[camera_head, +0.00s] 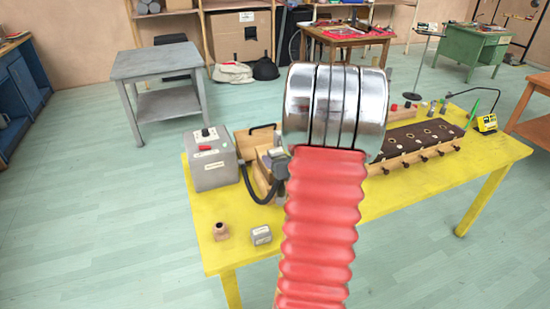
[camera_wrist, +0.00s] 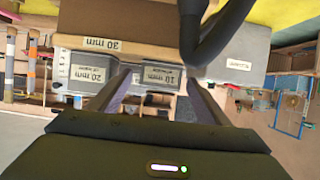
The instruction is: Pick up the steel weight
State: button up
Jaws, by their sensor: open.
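A small grey block with a pale label (camera_head: 261,236), which looks like the steel weight, sits on the front left part of the yellow table (camera_head: 350,211). I cannot read its label in the head view, and I do not make it out in the wrist view. My gripper (camera_wrist: 158,82) is open in the wrist view, with its two fingers apart. Beyond the fingertips are grey blocks labelled 20 mm (camera_wrist: 88,72) and 10 mm (camera_wrist: 160,76), beside a wooden piece marked 30 mm (camera_wrist: 125,48). In the head view my arm hides much of the table's middle.
A small brown block with a hole (camera_head: 220,232) stands left of the grey block. A grey box with a red switch (camera_head: 211,157) is behind them, and a black hose (camera_head: 250,185) curves nearby. A dark rack with wooden pegs (camera_head: 420,140) fills the right side.

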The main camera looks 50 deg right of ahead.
aim_at(279, 156)
jog(key=shift+x, duration=1.65)
jog(key=shift+a, duration=0.1)
jog(key=shift+c, duration=0.3)
jog(key=c, duration=1.3)
jog(key=shift+r, duration=0.1)
notch_tip(279, 156, up, 10)
jog(key=shift+f, duration=0.1)
